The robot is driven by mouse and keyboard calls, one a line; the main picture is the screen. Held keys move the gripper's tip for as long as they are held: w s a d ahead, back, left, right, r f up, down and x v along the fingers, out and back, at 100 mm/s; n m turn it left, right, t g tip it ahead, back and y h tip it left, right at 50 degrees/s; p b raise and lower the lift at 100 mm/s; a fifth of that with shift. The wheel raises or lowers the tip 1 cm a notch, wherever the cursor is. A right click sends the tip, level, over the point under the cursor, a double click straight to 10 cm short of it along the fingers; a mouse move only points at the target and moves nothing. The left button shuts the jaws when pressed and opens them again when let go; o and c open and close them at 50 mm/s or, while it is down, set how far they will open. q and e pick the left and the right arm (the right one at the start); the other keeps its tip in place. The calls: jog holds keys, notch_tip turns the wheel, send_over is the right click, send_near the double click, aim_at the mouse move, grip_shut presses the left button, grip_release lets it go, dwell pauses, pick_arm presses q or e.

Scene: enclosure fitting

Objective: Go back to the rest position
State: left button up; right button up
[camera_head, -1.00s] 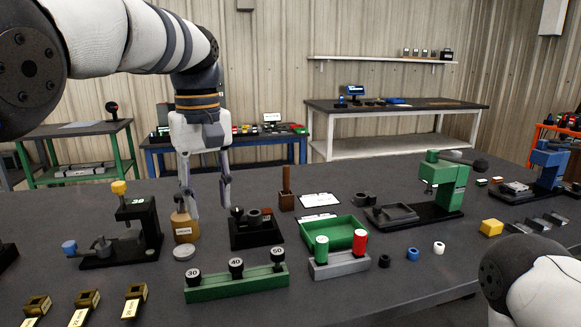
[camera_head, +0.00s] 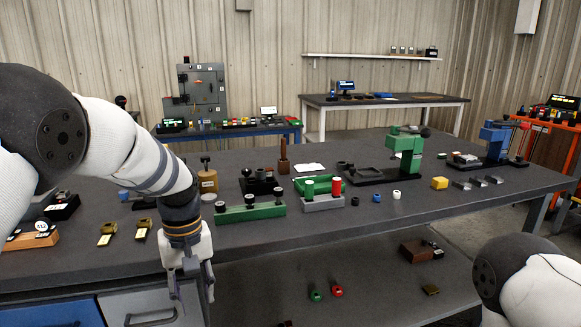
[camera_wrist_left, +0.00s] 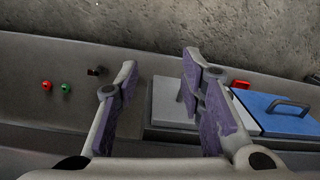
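My left gripper (camera_head: 192,292) hangs fingers-down in front of the workbench's near edge, apart from everything on the bench top. Its fingers are spread with nothing between them. In the left wrist view the two purple-padded fingers (camera_wrist_left: 160,72) also stand apart and empty, over the grey floor and the bench's lower part. A rounded link of my right arm shows at the lower right of the head view; the right gripper is out of the picture.
The bench top (camera_head: 330,225) holds a green plug stand (camera_head: 250,212), a green press (camera_head: 405,145), a green tray (camera_head: 315,182) and a yellow block (camera_head: 439,183). Red and green rings lie on the lower shelf (camera_head: 375,275).

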pick_arm(q)
jog(key=s+a+f+m, duration=0.1)
jog(key=s+a+f, duration=0.1)
jog(key=s+f, duration=0.85)
jog(key=s+a+f+m, duration=0.2)
jog(key=s+f, duration=0.8)
jog(key=s, duration=0.1)
jog(key=s+m+g, duration=0.1)
jog(key=s+m, duration=0.1)
jog(key=s, duration=1.7)
jog(key=shift+s, duration=0.25)
